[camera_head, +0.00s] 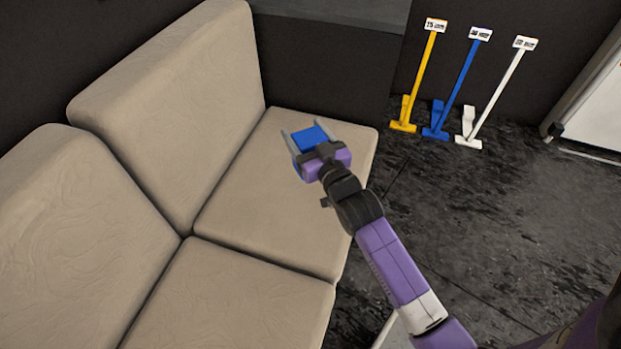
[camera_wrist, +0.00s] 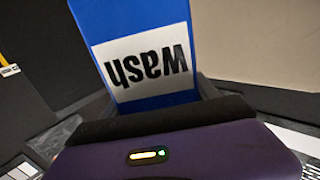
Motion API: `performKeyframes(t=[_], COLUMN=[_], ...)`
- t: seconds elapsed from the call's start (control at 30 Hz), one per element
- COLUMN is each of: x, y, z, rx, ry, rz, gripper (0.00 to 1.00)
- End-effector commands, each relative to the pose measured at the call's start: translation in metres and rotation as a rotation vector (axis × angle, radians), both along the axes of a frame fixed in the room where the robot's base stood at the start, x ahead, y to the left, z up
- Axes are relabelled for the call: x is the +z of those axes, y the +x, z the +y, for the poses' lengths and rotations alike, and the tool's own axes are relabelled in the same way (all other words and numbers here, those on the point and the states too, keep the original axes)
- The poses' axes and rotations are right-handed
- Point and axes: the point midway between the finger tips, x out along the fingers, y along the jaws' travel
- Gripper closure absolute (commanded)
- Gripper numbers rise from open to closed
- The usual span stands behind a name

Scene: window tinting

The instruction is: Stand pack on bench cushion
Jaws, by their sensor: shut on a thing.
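The pack (camera_head: 311,138) is blue and sits between the fingers of my gripper (camera_head: 306,141) in the head view. My gripper is shut on it. In the wrist view the pack (camera_wrist: 121,20) fills the upper middle, with a white label reading "wash" upside down. Its far end is cut off by the frame edge. The bench cushion (camera_head: 268,200) is the beige far seat; my gripper and the pack appear over its far right part. I cannot tell whether the pack touches the cushion.
A nearer seat cushion (camera_head: 225,305) and two beige backrests (camera_head: 175,95) lie to the left. Yellow (camera_head: 418,80), blue (camera_head: 460,85) and white (camera_head: 496,95) long-handled tools lean against the dark wall at the back right. The dark floor (camera_head: 480,220) right of the bench is mostly open.

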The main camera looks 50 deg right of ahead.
Motion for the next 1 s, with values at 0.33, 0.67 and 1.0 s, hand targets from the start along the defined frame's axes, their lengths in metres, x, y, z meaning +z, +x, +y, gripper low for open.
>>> performKeyframes(t=[0.33, 0.67, 1.0], x=[-0.090, -0.122, -0.163], y=[0.000, 0.000, 0.000], z=[0.000, 0.001, 0.000], rx=[0.000, 0.001, 0.001], ry=[0.000, 0.000, 0.000], rz=[0.001, -0.001, -0.001], gripper=[0.78, 0.78, 0.78])
